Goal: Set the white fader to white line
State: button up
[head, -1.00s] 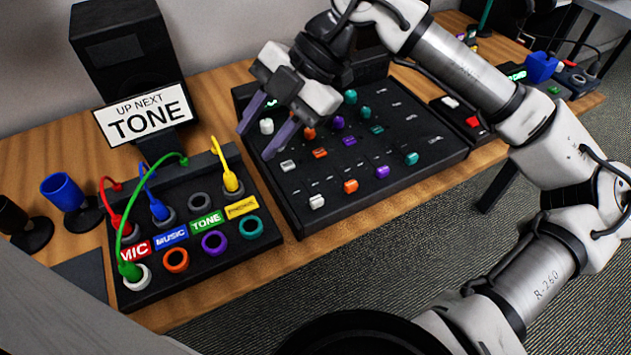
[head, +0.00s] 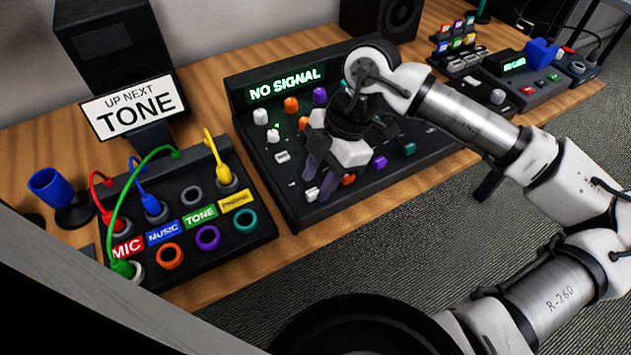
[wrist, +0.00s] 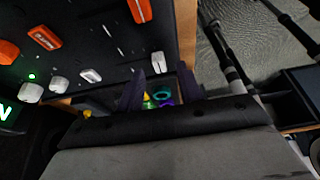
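The white fader (head: 312,193) is a small white cap at the front left of the black mixer panel (head: 262,178). My gripper (head: 318,179) is low over the front left of the panel, its dark fingers pointing down at the white fader. In the wrist view the white fader (wrist: 158,62) shows between the two spread fingers (wrist: 160,88), with room on both sides. The fingers are open, and I see no contact. Thin pale marks lie on the panel, one of them (wrist: 121,52) near the white fader. Which one is the white line I cannot tell.
Orange (head: 348,180) and purple (head: 380,162) faders stand to the right in the same row. White knobs (head: 273,135) and a white button (head: 282,156) sit behind. The lit display (head: 286,84) reads NO SIGNAL. A patch box (head: 200,264) with cables stands at left.

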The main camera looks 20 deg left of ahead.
jog(key=shift+x, duration=1.05)
grip_shut()
